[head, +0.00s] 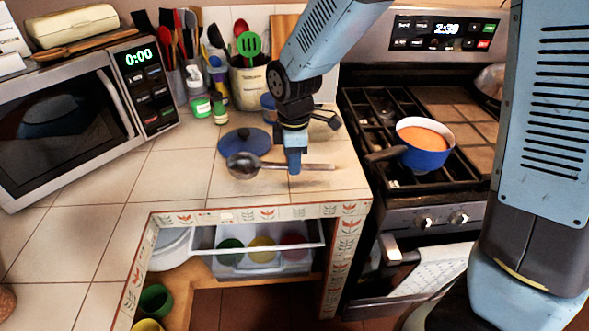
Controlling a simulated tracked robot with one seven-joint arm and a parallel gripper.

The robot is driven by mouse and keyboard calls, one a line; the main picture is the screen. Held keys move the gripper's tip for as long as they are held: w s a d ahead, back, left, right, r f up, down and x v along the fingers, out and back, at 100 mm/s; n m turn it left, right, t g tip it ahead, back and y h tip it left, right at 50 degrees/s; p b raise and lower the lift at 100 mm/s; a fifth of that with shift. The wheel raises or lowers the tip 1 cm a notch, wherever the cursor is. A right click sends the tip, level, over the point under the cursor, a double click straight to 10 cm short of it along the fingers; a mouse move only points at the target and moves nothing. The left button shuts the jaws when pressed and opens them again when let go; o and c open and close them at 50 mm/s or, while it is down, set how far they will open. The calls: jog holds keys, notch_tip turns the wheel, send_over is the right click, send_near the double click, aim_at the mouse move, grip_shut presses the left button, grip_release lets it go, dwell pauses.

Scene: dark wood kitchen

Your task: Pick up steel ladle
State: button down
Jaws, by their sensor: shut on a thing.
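The steel ladle (243,166) is in the head view, over the front part of the tiled counter. Its round bowl points left and its handle runs right, level, through my gripper (294,167). My gripper points down and is shut on the ladle's handle. The bowl overlaps the near edge of a blue lid in the picture. I cannot tell whether the ladle touches the counter or is slightly above it.
The blue lid (245,141) lies behind the ladle. Utensil crocks (249,86) and small bottles (201,106) stand at the back. A microwave (85,110) is left; a stove with a blue pan (425,158) is right. The counter's front-left tiles (95,215) are clear.

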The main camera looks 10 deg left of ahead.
jog(key=s+d+r, duration=0.5)
jog(key=s+r, duration=0.4)
jog(key=s, duration=0.4)
jog(key=shift+r, duration=0.4)
jog(key=shift+d, duration=0.1)
dwell(0.6)
